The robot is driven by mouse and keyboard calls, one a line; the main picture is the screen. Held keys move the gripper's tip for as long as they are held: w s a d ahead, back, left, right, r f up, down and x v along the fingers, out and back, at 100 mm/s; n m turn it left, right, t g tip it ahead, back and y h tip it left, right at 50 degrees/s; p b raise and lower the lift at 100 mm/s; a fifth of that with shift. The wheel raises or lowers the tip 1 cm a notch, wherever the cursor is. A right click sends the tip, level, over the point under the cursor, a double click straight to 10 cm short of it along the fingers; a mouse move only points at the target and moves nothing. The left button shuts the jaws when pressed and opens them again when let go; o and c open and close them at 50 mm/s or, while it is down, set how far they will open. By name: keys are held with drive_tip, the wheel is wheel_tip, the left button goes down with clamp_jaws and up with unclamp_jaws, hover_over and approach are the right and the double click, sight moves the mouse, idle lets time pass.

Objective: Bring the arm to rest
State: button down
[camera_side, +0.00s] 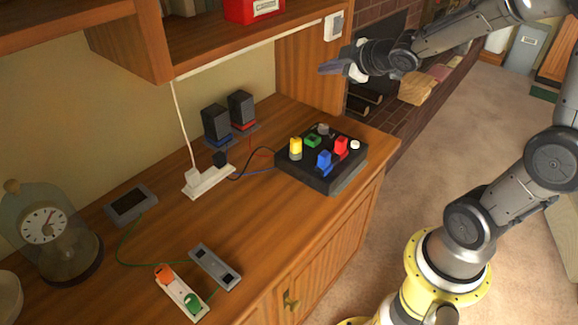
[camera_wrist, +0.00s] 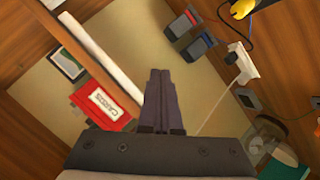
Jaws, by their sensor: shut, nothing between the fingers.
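My gripper (camera_side: 330,68) is in the air at the upper middle of the side view, above the counter's back right end and below the upper shelf. Its fingers point left. In the wrist view my gripper (camera_wrist: 160,76) shows its two fingers together, with nothing between them. It touches nothing that I can see. My arm comes in from the right, from the yellow base beside the cabinet.
The black box (camera_side: 322,184) with coloured knobs stands on the counter below my gripper. Two dark speaker-like blocks (camera_side: 216,122) and a white power strip (camera_side: 208,181) are left of it. A glass-domed clock (camera_side: 45,228) stands far left. The shelf (camera_side: 225,62) overhangs the back.

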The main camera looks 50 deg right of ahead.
drive_tip(key=s+a+r+m, duration=0.2)
drive_tip(key=s+a+r, duration=0.4)
drive_tip(key=s+a, duration=0.1)
drive_tip(key=s+a+f+m+g+y, duration=0.1)
drive_tip(key=s+a+f+m+g, duration=0.1)
drive_tip(key=s, duration=0.6)
drive_tip(key=s+a+f+m+g+y, duration=0.1)
drive_tip(key=s+a+f+m+g, duration=0.2)
drive_tip(key=s+f, duration=0.3)
drive_tip(key=s+a+g, duration=0.1)
drive_tip(key=s, duration=0.2)
drive_tip(key=shift+s+y, duration=0.2)
drive_tip(key=shift+y, duration=0.2)
